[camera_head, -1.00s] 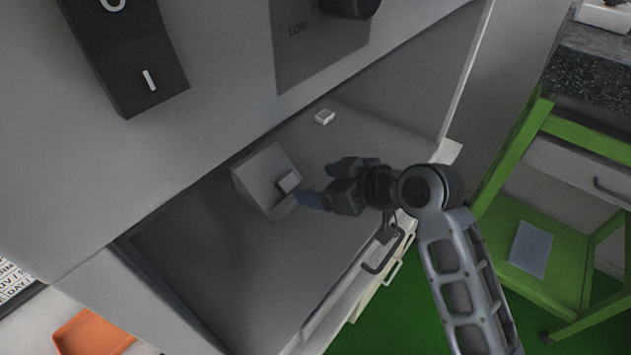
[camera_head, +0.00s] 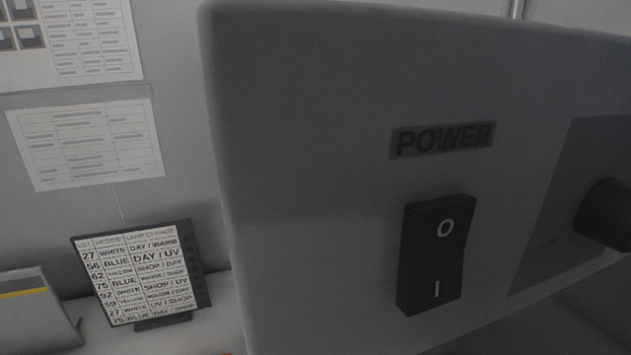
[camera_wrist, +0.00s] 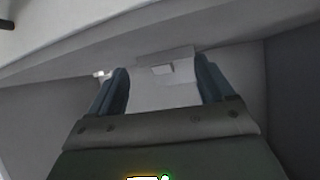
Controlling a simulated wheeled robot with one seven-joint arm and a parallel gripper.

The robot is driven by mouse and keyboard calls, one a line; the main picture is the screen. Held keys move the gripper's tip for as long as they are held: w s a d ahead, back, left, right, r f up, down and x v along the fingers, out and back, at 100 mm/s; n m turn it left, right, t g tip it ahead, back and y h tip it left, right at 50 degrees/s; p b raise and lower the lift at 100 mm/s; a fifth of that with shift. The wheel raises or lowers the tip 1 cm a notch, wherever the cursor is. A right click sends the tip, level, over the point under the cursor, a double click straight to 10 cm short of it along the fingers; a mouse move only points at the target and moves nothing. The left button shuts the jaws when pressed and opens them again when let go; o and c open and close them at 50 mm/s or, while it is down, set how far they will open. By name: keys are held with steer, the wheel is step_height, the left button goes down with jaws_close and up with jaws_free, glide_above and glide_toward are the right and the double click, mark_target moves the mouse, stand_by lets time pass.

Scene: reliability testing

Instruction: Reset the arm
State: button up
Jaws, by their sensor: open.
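My gripper (camera_wrist: 160,92) shows in the wrist view with its two blue-grey fingers apart and nothing between them. Beyond the fingertips, and apart from them as far as I can tell, is a light grey block (camera_wrist: 168,62) with a small raised tab on its face. My arm and gripper are out of the head view now. The head view shows the grey machine housing (camera_head: 300,200) up close, with a black power switch (camera_head: 433,255) marked O and I under a POWER label (camera_head: 443,139).
A dark knob (camera_head: 607,212) sticks out of the housing at the right. At the lower left a chart board (camera_head: 135,273) with rows of text stands on a pale surface, beside a grey object (camera_head: 35,318) with a yellow stripe. Paper sheets (camera_head: 85,143) hang on the wall.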

steer(key=s+m+t+h, duration=0.1)
steer(key=s+m+h, duration=0.1)
steer(key=s, duration=1.2)
steer(key=s+a+r+t, duration=0.1)
steer(key=s+r+t, duration=0.1)
steer(key=s+r, duration=0.7)
steer(key=s, duration=0.3)
steer(key=shift+s+a+n, duration=0.3)
steer(key=shift+a+n, duration=0.1)
steer(key=shift+a+f, duration=0.1)
